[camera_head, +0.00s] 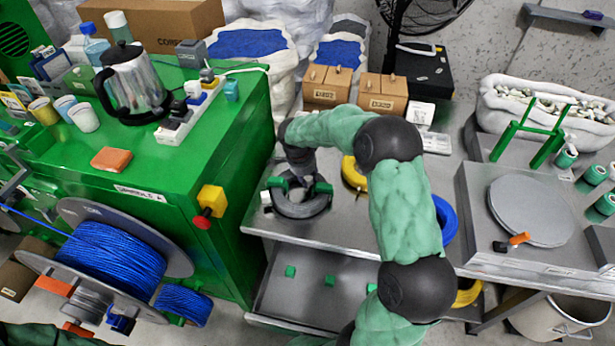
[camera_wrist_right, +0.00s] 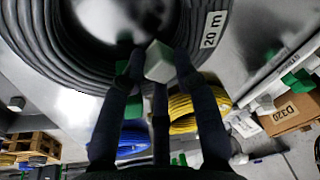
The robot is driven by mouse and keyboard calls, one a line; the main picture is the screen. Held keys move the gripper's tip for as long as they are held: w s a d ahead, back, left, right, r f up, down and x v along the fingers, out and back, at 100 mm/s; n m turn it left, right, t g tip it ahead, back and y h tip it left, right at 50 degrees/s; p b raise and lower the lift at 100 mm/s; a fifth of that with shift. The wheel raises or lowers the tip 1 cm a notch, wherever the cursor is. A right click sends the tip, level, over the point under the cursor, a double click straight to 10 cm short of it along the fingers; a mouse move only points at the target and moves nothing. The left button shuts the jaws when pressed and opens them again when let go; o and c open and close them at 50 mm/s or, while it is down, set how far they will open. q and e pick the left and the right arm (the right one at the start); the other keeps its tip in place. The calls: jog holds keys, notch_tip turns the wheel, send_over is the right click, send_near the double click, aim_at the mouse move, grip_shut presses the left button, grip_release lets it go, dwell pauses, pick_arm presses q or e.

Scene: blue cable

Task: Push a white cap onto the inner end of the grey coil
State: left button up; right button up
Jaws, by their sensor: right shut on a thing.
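The grey coil (camera_head: 300,211) lies on the metal cart's top, with green ties on it. In the right wrist view the coil (camera_wrist_right: 60,72) fills the upper left, with a "20 m" label. My right gripper (camera_head: 303,182) points down over the coil's middle. In the wrist view its fingers are closed around a small white cap (camera_wrist_right: 158,62) at the coil's inner edge. The coil's inner end is hidden or too dark to make out, so I cannot tell whether the cap touches it. Another white piece (camera_head: 265,198) sits at the coil's left outer side. My left gripper is out of view.
Yellow (camera_head: 353,174) and blue (camera_head: 446,218) coils lie right of the grey one, partly behind my right arm. The green machine (camera_head: 225,150) stands close on the left. The cart's front top (camera_head: 330,232) is bare. Small green pieces (camera_head: 330,280) lie on the lower shelf.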

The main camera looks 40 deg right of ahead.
aim_at(307, 179)
jog(key=shift+f, duration=0.2)
dwell(0.7)
jog(key=o, duration=0.5)
jog(key=o, duration=0.6)
jog(key=shift+c, duration=0.2)
jog(key=shift+r, duration=0.2)
jog(key=shift+r+p, duration=1.65)
jog(key=shift+r, duration=1.7)
